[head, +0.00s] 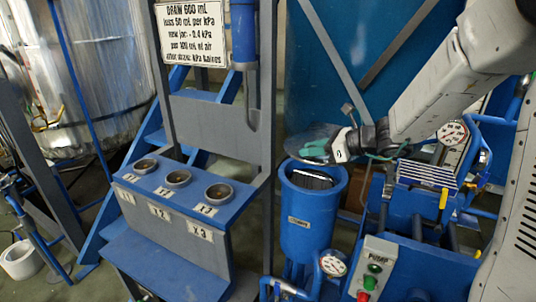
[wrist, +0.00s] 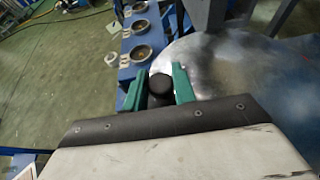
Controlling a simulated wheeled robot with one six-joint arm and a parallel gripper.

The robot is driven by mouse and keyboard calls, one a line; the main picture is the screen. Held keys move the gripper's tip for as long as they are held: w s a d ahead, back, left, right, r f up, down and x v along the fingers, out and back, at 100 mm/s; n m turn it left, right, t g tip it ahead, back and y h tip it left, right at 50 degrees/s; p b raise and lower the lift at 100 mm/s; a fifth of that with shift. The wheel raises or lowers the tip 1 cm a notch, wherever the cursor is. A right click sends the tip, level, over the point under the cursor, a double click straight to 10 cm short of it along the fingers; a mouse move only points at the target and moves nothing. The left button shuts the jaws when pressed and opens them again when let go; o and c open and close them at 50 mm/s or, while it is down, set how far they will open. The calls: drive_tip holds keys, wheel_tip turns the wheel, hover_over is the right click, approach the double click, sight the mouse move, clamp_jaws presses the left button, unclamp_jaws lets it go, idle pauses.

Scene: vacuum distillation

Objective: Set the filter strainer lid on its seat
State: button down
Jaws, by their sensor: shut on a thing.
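The filter strainer is a blue upright cylinder (head: 308,222) in the head view. Its top is open, with a dark ribbed insert (head: 312,180) inside. The lid, a shiny metal disc (head: 300,136), is held above the strainer's mouth, apart from it. It also shows in the wrist view (wrist: 235,85) as a large grey disc. My gripper (head: 318,148) has green fingers; in the wrist view they (wrist: 161,78) are shut on either side of the lid's black knob (wrist: 158,84). The gripper hides part of the lid.
A blue rack with three round cups (head: 178,178) stands left of the strainer, under a drain sign (head: 190,30). A pump control box (head: 372,268) and a gauge (head: 333,263) sit at the strainer's lower right. Another gauge (head: 453,133) is near my arm.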

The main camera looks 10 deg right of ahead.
drive_tip(key=shift+a, duration=0.5)
drive_tip(key=shift+a+f, duration=0.2)
drive_tip(key=shift+s+f, duration=0.1)
drive_tip(key=shift+f, duration=3.5)
drive_tip(key=shift+r, duration=0.2)
drive_tip(key=shift+d+f, duration=0.1)
drive_tip(key=shift+f, duration=0.5)
drive_tip(key=c, duration=1.1)
unclamp_jaws()
drive_tip(key=shift+o, duration=0.2)
